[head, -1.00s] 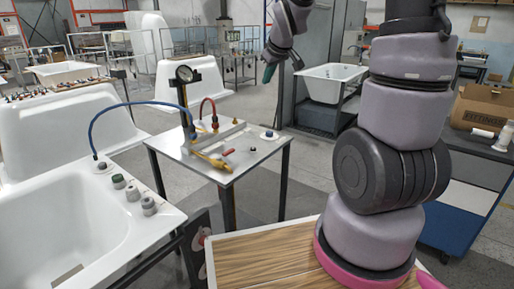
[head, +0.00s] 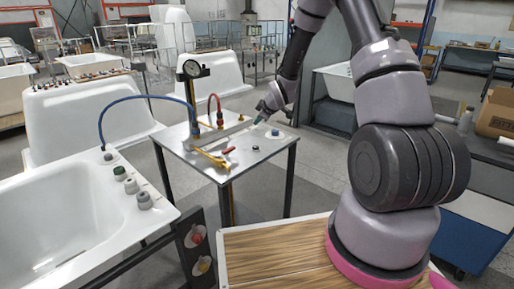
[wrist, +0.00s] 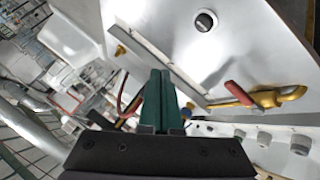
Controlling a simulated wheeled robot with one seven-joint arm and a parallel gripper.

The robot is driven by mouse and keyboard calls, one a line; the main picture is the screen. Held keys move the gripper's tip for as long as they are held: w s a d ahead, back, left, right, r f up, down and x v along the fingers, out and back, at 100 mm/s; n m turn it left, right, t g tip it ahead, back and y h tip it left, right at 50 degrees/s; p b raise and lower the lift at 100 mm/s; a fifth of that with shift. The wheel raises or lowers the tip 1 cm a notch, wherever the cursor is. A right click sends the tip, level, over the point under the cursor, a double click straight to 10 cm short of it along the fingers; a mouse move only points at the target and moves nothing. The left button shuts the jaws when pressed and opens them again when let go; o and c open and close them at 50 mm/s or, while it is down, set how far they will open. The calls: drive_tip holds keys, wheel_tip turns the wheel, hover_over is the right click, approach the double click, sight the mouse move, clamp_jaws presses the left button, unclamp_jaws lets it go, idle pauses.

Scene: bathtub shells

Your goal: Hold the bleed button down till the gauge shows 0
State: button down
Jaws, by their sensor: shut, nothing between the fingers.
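I cannot tell which is the bleed button. My gripper (head: 262,114) is shut and empty, above the table's far right side. In the wrist view its green fingers (wrist: 160,98) are together, with a dark round button (wrist: 205,20) beyond them.
A yellow fitting with a red handle (head: 229,150) lies on the table's front. A red hose (head: 216,98) and a blue hose (head: 135,98) run near the gauge post. A white bathtub shell (head: 60,225) with several knobs stands left of the table.

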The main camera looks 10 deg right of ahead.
sight(258, 148)
drive_tip(key=shift+f, duration=4.35)
drive_tip(key=shift+f, duration=0.4)
drive_tip(key=shift+f, duration=0.45)
idle(0.5)
drive_tip(key=shift+r, duration=0.15)
idle(0.6)
drive_tip(key=shift+r, duration=0.7)
drive_tip(key=shift+r, duration=2.55)
